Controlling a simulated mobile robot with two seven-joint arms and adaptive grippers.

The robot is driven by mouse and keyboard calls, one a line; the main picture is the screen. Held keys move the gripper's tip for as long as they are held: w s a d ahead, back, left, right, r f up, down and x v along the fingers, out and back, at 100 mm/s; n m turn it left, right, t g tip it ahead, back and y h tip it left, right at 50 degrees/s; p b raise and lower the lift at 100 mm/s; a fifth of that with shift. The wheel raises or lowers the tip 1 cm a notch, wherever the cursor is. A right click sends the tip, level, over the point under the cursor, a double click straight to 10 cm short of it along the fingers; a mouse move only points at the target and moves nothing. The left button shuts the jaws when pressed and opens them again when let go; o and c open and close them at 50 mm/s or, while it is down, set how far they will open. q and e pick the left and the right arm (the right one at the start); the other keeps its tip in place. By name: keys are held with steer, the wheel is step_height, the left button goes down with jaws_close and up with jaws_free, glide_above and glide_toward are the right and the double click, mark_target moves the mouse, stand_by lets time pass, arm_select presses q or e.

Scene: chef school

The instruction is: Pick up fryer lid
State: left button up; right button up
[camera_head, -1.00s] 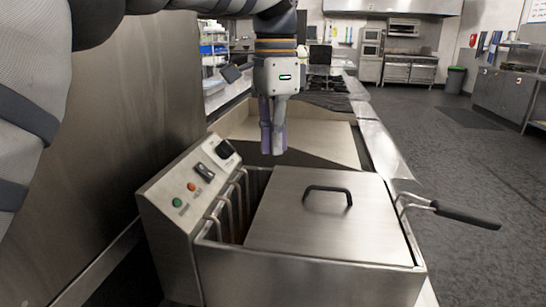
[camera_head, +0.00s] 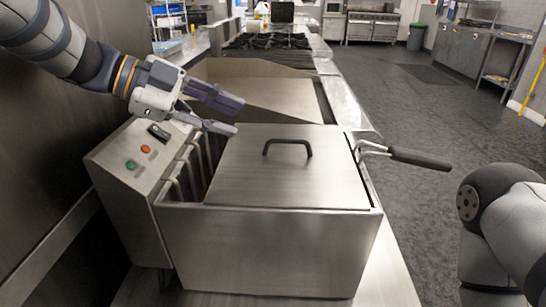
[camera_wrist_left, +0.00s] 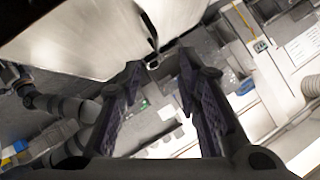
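The fryer lid (camera_head: 290,180) is a flat steel plate with a dark arched handle (camera_head: 288,147). It lies on top of the steel fryer (camera_head: 270,250), covering most of its opening; a gap shows at its left. My left gripper (camera_head: 238,116) is left of the handle and a little above the lid's back left corner, pointing right. Its two fingers are apart with nothing between them. In the left wrist view the open fingers (camera_wrist_left: 160,85) show, with a pale metal surface at upper left. My right arm shows at the right edge; its gripper is out of view.
A fryer basket's black handle (camera_head: 420,158) juts out to the right of the fryer. The control panel (camera_head: 140,155) with buttons stands at the left. A flat griddle (camera_head: 265,95) and a stove (camera_head: 265,42) lie behind. Open floor is at the right.

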mark_target(282, 140)
arm_select(q)
steer(key=x, duration=1.2)
steer(key=shift+s+d, duration=0.2)
steer(key=shift+s, duration=0.15)
steer(key=shift+c, duration=0.5)
steer(key=shift+r, duration=0.1)
jaws_close()
